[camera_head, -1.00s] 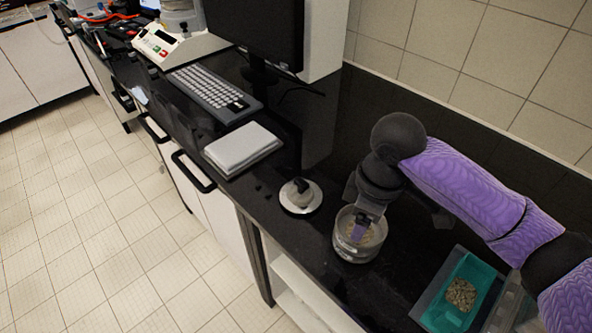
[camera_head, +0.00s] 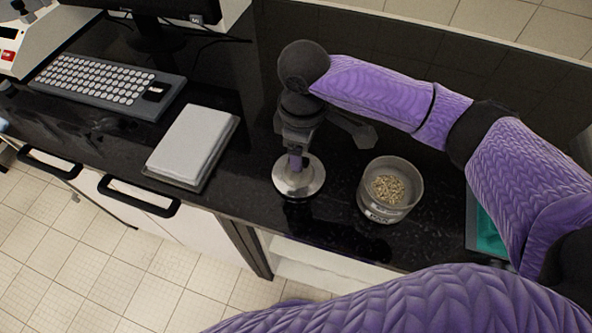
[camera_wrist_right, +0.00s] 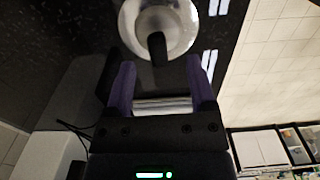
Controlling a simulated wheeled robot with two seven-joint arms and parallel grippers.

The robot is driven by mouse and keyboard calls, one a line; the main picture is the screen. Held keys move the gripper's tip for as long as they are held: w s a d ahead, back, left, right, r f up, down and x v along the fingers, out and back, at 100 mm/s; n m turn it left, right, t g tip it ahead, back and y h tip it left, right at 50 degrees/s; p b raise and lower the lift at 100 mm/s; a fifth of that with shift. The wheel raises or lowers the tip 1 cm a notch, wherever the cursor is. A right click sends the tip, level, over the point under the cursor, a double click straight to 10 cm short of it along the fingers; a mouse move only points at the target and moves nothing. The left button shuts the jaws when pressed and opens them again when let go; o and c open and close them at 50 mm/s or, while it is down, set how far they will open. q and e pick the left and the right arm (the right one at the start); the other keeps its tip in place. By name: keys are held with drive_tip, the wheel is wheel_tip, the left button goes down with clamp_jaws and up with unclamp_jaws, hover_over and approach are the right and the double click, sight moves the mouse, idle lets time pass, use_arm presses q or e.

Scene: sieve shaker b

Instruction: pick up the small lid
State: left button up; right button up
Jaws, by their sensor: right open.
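The small lid (camera_head: 300,186) is a round, pale metallic disc lying on the black counter in the head view. In the right wrist view the lid (camera_wrist_right: 178,28) is at the top, cut off by the frame edge, with a dark knob standing up from it. My right gripper (camera_head: 296,160) is above the lid and hides its knob in the head view. In the wrist view its two purple fingers are apart, on either side of the knob's line, with nothing held between them. My left gripper is out of view.
A glass dish (camera_head: 391,190) of grains stands right of the lid. A grey-white closed device or book (camera_head: 187,146) lies to the left, with a keyboard (camera_head: 105,84) beyond it. A teal tray (camera_head: 487,236) is partly hidden by my arm. The counter's front edge is close.

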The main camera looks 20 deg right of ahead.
drive_tip(key=f, duration=0.3)
drive_tip(key=f+b, duration=0.1)
drive_tip(key=shift+w+a+f, duration=0.1)
drive_tip(key=shift+w+f, duration=0.1)
drive_tip(key=shift+w, duration=0.05)
clamp_jaws()
